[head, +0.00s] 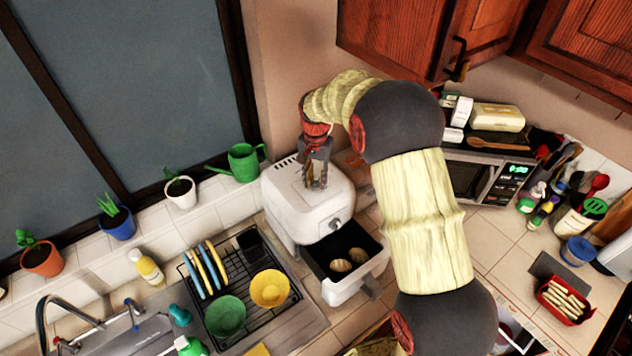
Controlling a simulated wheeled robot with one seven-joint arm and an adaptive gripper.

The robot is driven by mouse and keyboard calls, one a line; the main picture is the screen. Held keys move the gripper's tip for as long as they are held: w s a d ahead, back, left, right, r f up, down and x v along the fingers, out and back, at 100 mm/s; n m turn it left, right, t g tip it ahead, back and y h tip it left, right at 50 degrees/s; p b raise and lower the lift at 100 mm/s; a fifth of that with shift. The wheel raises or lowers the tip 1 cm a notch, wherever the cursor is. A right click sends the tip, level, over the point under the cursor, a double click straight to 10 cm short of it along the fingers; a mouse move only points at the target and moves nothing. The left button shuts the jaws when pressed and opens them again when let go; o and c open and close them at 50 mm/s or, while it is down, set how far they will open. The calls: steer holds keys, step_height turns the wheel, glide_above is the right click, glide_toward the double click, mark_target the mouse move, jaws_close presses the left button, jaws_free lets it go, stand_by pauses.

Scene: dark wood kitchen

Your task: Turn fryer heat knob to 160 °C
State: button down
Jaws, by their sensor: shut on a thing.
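The white air fryer (307,208) stands on the tiled counter against the wall. My gripper (316,184) reaches down onto the fryer's top face, its fingers pointing down. It is shut on what appears to be the heat knob, which the fingers hide. The knob's angle and any temperature marks cannot be read. A small round grey knob (335,224) shows on the fryer's front face. The fryer's drawer (357,290) is pulled out, with brown round food (349,260) inside.
A green watering can (243,162) stands left of the fryer. A dish rack with plates and bowls (269,289) is at the front left. A microwave (492,178) stands to the right.

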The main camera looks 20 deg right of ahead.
mark_target(316, 181)
steer(key=m+b, duration=0.1)
steer(key=m, duration=0.5)
steer(key=m+b, duration=0.1)
steer(key=m, duration=0.4)
steer(key=shift+m, duration=0.4)
stand_by(0.3)
steer(key=c, duration=1.6)
jaws_free()
steer(key=shift+o, duration=0.6)
step_height(316, 181, up, 12)
